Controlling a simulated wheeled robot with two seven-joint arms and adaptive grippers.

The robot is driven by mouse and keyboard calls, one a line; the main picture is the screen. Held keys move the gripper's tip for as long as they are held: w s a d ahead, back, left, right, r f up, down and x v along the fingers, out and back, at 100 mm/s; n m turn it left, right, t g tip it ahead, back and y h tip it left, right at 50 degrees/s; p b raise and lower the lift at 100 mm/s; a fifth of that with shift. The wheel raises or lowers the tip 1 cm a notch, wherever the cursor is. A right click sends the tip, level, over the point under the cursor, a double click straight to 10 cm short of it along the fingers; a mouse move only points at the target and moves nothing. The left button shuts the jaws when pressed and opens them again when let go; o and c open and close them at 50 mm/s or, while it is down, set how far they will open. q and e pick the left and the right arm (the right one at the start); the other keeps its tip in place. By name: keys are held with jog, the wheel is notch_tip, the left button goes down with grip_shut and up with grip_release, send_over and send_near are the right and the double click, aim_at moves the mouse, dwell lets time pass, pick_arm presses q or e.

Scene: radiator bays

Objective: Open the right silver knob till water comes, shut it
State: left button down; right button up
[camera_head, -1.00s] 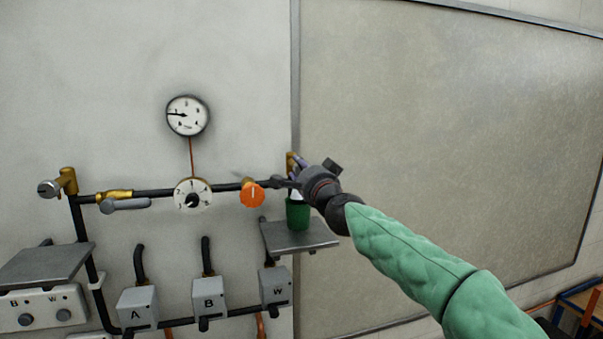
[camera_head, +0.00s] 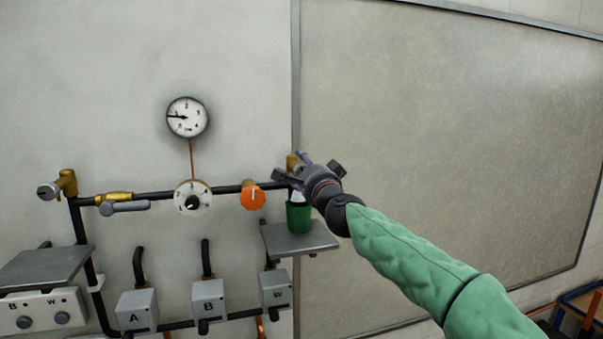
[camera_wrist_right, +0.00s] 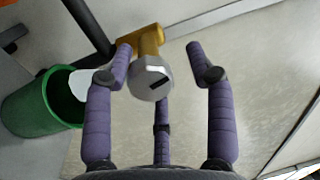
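The right silver knob (camera_wrist_right: 152,82) has a dark slot in its face and sits on a brass valve (camera_wrist_right: 148,40); in the head view my gripper mostly covers it. My right gripper (camera_wrist_right: 162,62) is open, with purple fingers spread on both sides of the knob. The left-hand finger is close to the knob; I cannot tell whether it touches. A green cup (camera_head: 298,218) stands below the valve and also shows in the wrist view (camera_wrist_right: 38,104). A pale white shape (camera_wrist_right: 92,84) reaches into the cup's mouth; I cannot tell whether it is water. My left gripper is out of view.
The cup stands on a grey shelf (camera_head: 318,240). Left along the pipe are an orange knob (camera_head: 253,197), a white dial (camera_head: 192,197) and another silver knob (camera_head: 47,190). A pressure gauge (camera_head: 187,117) hangs above. The panel on the right is bare.

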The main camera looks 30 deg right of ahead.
jog(key=shift+f, duration=0.25)
jog(key=shift+a, duration=0.1)
jog(key=shift+s+f, duration=0.1)
jog(key=shift+s, duration=0.05)
jog(key=v, duration=1.1)
jog(key=shift+s, duration=0.35)
